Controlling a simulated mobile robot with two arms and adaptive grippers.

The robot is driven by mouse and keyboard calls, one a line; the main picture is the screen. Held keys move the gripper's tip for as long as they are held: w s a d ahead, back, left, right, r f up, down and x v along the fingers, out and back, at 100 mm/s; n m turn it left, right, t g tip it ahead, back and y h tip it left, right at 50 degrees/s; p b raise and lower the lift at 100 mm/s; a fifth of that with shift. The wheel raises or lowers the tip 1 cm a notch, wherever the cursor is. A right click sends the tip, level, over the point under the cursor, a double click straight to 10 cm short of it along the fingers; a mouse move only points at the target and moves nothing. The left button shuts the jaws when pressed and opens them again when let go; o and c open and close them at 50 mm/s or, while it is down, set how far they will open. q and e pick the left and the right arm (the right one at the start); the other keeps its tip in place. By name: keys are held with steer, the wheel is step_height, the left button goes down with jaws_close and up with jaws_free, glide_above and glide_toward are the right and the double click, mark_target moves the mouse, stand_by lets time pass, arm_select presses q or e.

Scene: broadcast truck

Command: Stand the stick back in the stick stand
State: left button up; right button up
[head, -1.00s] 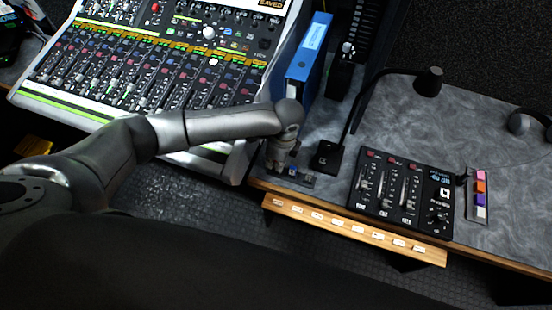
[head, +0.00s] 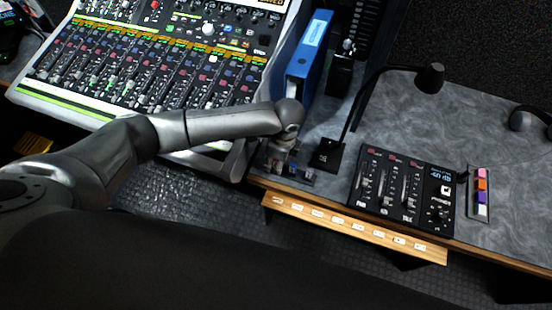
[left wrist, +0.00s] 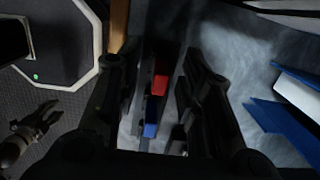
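My left gripper (head: 290,168) points down at the desk's front edge, left of the gooseneck microphone's base. In the left wrist view its two dark fingers (left wrist: 158,95) stand apart. A red piece (left wrist: 160,84) and a blue piece (left wrist: 151,125), which look like small sticks, show in the gap between them. They seem to sit in a narrow dark holder; I cannot tell whether a finger touches them.
A blue binder (head: 311,55) stands just behind my left gripper, and a mixing console (head: 150,70) lies to its left. The gooseneck microphone (head: 327,154) and a small black mixer (head: 403,193) are to its right. A labelled wooden strip (head: 350,228) runs along the front edge.

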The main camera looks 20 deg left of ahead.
arm_select(q)
step_height(320, 180, up, 12)
steer(key=d, duration=0.1)
steer(key=shift+d, duration=0.25)
steer(key=shift+f, duration=0.15)
stand_by(0.3)
